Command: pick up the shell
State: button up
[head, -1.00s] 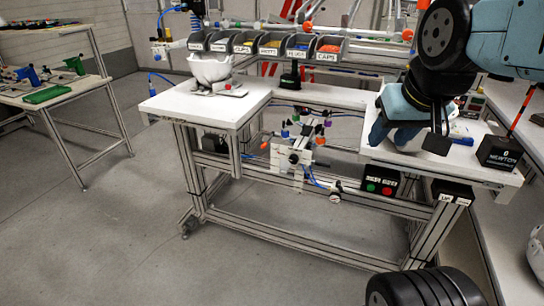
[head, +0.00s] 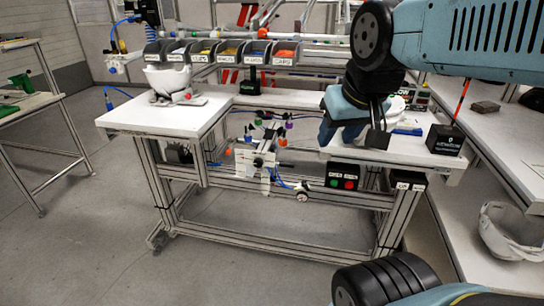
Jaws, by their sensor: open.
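One white helmet shell (head: 168,80) sits in a fixture on the left part of the white workbench, in the head view. Another white shell (head: 508,232) lies on the side bench at the right edge, partly cut off by the frame. A white rounded thing (head: 396,106) shows behind my gripper; I cannot tell if it is a shell. My gripper (head: 374,134) points down in front of the right part of the workbench. It is open, with a dark finger pad showing, and is apart from both clear shells.
The white workbench (head: 255,101) carries a row of labelled parts bins (head: 229,52). A black box (head: 445,140) with a red rod stands at its right end. A side bench (head: 500,150) runs along the right. Grey floor (head: 80,245) is clear at the left.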

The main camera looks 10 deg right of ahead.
aim_at(504, 229)
jog(key=k, duration=0.85)
jog(key=u, duration=0.25)
jog(key=i, duration=1.05)
jog(key=z, duration=2.5)
